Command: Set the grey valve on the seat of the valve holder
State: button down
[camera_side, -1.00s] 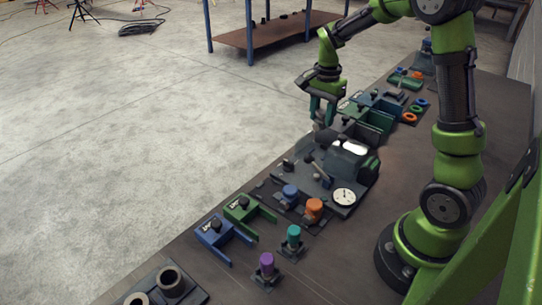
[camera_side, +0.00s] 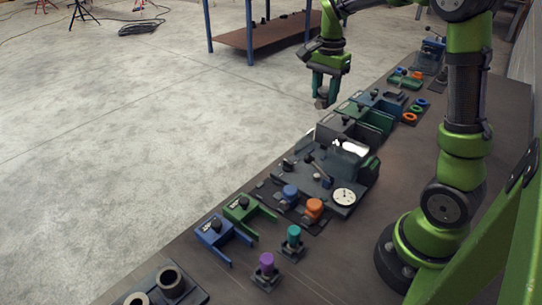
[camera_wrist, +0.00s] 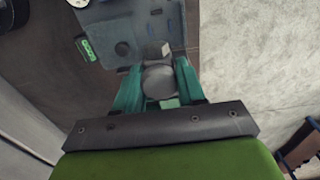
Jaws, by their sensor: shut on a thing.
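The grey valve (camera_wrist: 159,82) is between the teal fingers of my gripper (camera_wrist: 158,92) in the wrist view, its round grey body filling the gap. In the side view my gripper (camera_side: 323,92) points down, and the small grey-brown end of the valve (camera_side: 321,103) shows at the fingertips. It is held in the air, clear of the bench items. A blue-grey plate (camera_wrist: 112,32) with a dark round spot lies beyond the valve in the wrist view. I cannot tell for certain which part is the valve holder or its seat.
The dark bench (camera_side: 405,165) carries a plate with a gauge (camera_side: 344,196), a grey box (camera_side: 342,150), orange and blue rings (camera_side: 410,118), green (camera_side: 243,209) and blue (camera_side: 214,231) brackets, and teal (camera_side: 293,233) and purple (camera_side: 266,262) capped parts. The bench is bare near my base.

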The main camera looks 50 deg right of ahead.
jog(key=shift+n, duration=0.7)
jog(key=a+f, duration=0.4)
jog(key=a, duration=0.2)
jog(key=w+a+f, duration=0.1)
jog(key=a+f, duration=0.4)
jog(key=a, duration=0.2)
jog(key=a+f, duration=0.4)
jog(key=a, duration=0.2)
jog(key=shift+w+a+f, duration=0.2)
jog(key=shift+w, duration=0.2)
jog(key=shift+w+a+f+m, duration=0.1)
jog(key=shift+f+m, duration=0.15)
jog(key=shift+m, duration=0.05)
jog(key=shift+w+m, duration=0.25)
jog(key=shift+m, duration=0.15)
jog(key=shift+f, duration=1.15)
jog(key=shift+f, duration=0.5)
